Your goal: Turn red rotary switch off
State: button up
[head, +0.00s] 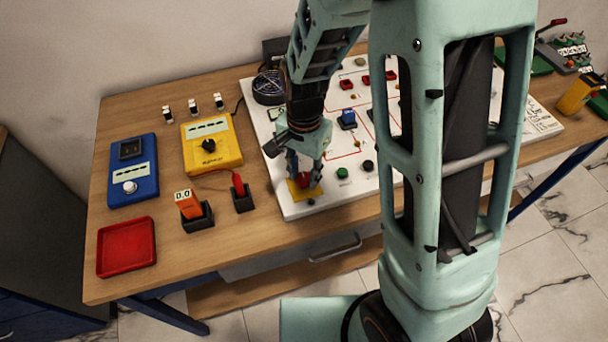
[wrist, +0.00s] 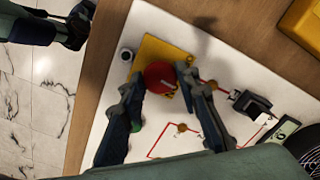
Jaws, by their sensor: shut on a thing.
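The red rotary switch (wrist: 160,77) is a round red knob with a pale mark on its top, set on a yellow plate (wrist: 151,53) at the corner of the white panel. In the head view the red knob (head: 302,181) shows at the panel's front left, partly hidden by my fingers. My gripper (head: 305,178) reaches down over it. In the wrist view my gripper (wrist: 157,82) has one finger on each side of the knob, shut on it. The head view does not show clearly which way the knob points.
The white panel (head: 297,207) carries several other buttons and switches, including a green button (head: 342,173) and a black one (head: 368,165) right of the knob. A yellow meter (head: 212,145), blue device (head: 132,170) and red tray (head: 126,247) stand to the left.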

aim_at(304, 178)
jog(key=n+b, duration=0.1)
jog(key=n, duration=0.4)
jog(key=shift+n, duration=0.3)
jog(key=shift+n+b, duration=0.6)
jog(key=shift+n, duration=1.6)
jog(key=o, duration=1.2)
jog(key=shift+c, duration=0.2)
notch_tip(304, 178, up, 12)
